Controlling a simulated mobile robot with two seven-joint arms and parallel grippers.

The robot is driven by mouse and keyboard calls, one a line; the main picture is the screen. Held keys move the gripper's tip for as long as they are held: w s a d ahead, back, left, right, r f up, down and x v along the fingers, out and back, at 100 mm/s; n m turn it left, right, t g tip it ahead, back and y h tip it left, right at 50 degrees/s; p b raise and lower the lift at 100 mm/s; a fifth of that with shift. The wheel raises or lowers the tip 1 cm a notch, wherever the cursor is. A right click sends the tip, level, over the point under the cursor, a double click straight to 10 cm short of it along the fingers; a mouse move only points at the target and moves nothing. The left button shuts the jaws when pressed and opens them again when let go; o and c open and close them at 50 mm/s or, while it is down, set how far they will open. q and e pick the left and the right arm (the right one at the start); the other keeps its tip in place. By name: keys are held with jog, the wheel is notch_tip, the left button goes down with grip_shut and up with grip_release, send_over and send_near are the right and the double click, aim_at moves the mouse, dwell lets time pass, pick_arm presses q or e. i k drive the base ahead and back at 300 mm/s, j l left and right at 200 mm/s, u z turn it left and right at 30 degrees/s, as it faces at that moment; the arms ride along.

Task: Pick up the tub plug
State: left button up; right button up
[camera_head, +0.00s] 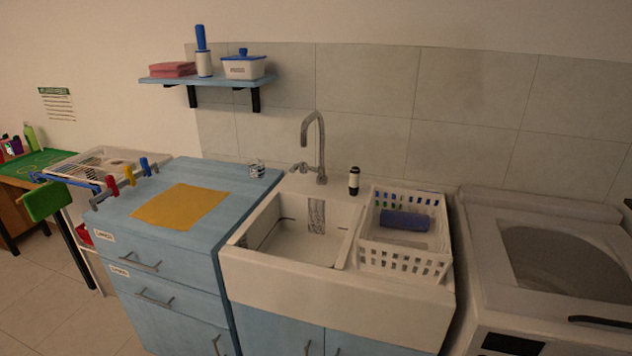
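I cannot make out a tub plug for certain. The white sink (240,262) stands in the middle, with an empty-looking basin (290,242) on its left side. A thin dark line, too small to identify, lies along the basin's left inner wall. A small black and white upright object (353,181) stands on the back ledge, right of the grey tap (320,150). Neither of my grippers shows in this view.
A white basket (405,262) holding a dark blue roll (404,221) sits on the sink's right side. Left is a blue cabinet (230,195) with a yellow cloth (181,206) and a small tin (256,169). A white top-loading washer (480,260) stands right. Floor shows at lower left.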

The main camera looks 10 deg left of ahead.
aim_at(354, 171)
jog(key=u, duration=0.95)
jog(key=i, duration=0.9)
